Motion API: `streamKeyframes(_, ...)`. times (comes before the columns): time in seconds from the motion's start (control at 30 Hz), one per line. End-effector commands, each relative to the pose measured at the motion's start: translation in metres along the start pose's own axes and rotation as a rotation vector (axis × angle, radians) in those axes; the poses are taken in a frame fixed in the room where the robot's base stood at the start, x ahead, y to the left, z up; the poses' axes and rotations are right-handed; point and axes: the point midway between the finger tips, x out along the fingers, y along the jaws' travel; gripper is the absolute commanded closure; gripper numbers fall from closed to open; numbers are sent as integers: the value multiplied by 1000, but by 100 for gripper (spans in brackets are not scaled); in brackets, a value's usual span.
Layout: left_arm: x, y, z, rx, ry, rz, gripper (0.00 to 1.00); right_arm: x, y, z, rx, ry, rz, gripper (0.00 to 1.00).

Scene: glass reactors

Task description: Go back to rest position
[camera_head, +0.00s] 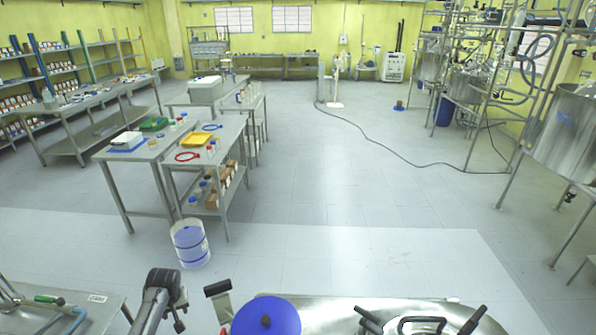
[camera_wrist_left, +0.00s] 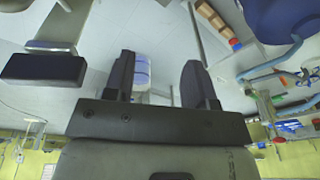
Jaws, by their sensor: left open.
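My left gripper (camera_wrist_left: 158,78) is open in the left wrist view, with its two dark fingers apart and nothing held between them. A blue-and-white bucket shows behind the gap, well beyond the fingers on the floor. In the head view my left arm comes up at the bottom left and ends in a dark part; its fingers are not clear there. Beside it, to the right, stand a black handle (camera_head: 217,289) and a round blue lid (camera_head: 267,316). The black handle also shows in the left wrist view (camera_wrist_left: 43,68), left of the fingers. My right gripper is not in view.
A steel vessel top (camera_head: 385,310) with black clamps lies at the bottom right. A bench (camera_head: 98,312) with hoses is at the bottom left. The bucket (camera_head: 190,243) stands before the steel tables (camera_head: 130,160). Steel reactors (camera_head: 567,135) stand at right. The middle floor is open, crossed by a cable.

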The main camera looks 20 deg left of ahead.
Motion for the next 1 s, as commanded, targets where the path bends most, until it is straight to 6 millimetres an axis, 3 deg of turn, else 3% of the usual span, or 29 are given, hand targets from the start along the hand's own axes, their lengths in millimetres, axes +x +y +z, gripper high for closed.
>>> streamKeyframes(0.1, -66, 32, -22, 188, 174, 36, 49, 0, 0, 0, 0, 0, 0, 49)
streamKeyframes(0.23, -127, 63, -15, 382, 350, 49, 49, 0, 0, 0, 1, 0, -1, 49)
streamKeyframes(0.37, -169, 87, 19, 542, 494, 57, 49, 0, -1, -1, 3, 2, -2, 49)
streamKeyframes(0.5, -199, 103, 80, 666, 615, 85, 49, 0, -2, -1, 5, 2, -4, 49)
streamKeyframes(0.57, -206, 106, 112, 700, 653, 109, 49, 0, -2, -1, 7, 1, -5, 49)
streamKeyframes(0.77, -214, 95, 241, 794, 693, 225, 49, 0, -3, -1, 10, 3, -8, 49)
streamKeyframes(0.9, -194, 74, 317, 831, 598, 281, 49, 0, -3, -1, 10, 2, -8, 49)
streamKeyframes(1.0, -168, 59, 356, 847, 489, 283, 49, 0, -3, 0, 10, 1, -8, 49)
